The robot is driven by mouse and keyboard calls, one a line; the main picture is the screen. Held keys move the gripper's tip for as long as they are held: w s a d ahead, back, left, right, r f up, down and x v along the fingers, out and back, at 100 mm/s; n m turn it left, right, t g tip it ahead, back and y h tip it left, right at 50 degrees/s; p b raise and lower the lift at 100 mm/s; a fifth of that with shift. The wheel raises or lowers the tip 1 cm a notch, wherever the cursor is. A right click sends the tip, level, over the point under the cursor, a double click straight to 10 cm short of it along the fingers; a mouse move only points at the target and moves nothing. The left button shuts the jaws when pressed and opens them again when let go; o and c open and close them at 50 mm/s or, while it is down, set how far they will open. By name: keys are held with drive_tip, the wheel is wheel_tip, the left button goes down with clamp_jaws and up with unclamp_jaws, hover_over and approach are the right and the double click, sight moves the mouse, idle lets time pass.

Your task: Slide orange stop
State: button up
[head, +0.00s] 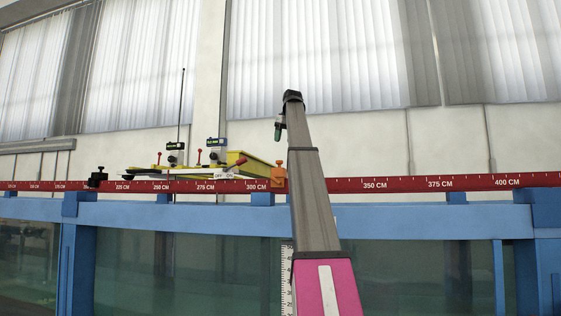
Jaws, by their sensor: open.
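The orange stop (279,176) sits on the red scale rail (404,184), just right of the 300 CM mark. It has a small knob on top, and its right edge is close to my arm in the picture. My arm, pink and grey, rises from the bottom centre and tapers to a dark joint at its top. A small dark part hangs at the left of that joint, above the stop. I cannot make out gripper fingers; they may be hidden behind my arm. The rail just right of the stop is hidden by my arm.
A black stop (97,178) sits on the rail at the left. Between the stops, a yellow carriage (258,167) with instruments and red levers stands at the rail. Blue frame beams (420,219) and glass walls lie below. The rail right of my arm looks clear.

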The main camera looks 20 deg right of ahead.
drive_tip(key=x, duration=0.9)
drive_tip(key=shift+w+f, duration=0.1)
drive_tip(key=shift+f, duration=0.25)
